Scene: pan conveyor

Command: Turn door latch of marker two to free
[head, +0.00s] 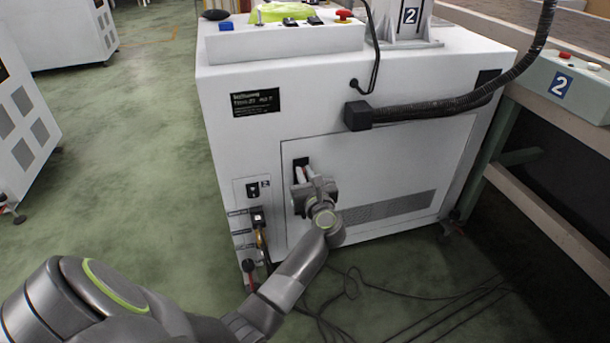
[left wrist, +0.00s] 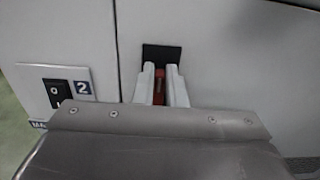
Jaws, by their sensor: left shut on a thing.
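The white marker machine (head: 330,95) labelled 2 stands in front of me with its access door (head: 395,165) closed. My left gripper (head: 304,173) is at the upper left corner of that door, over the black latch plate (head: 300,161). In the left wrist view the two pale fingers (left wrist: 161,88) are shut on a red latch handle (left wrist: 159,85) in front of the black plate (left wrist: 161,54). The handle looks upright there. The fingers and the gripper body hide part of it. My right gripper is not in view.
A rocker switch (head: 253,190) marked 2 and a panel with a plugged connector (head: 257,217) sit left of the door. A black corrugated hose (head: 440,108) crosses above it. Cables (head: 350,285) lie on the floor. The conveyor (head: 570,125) stands to the right.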

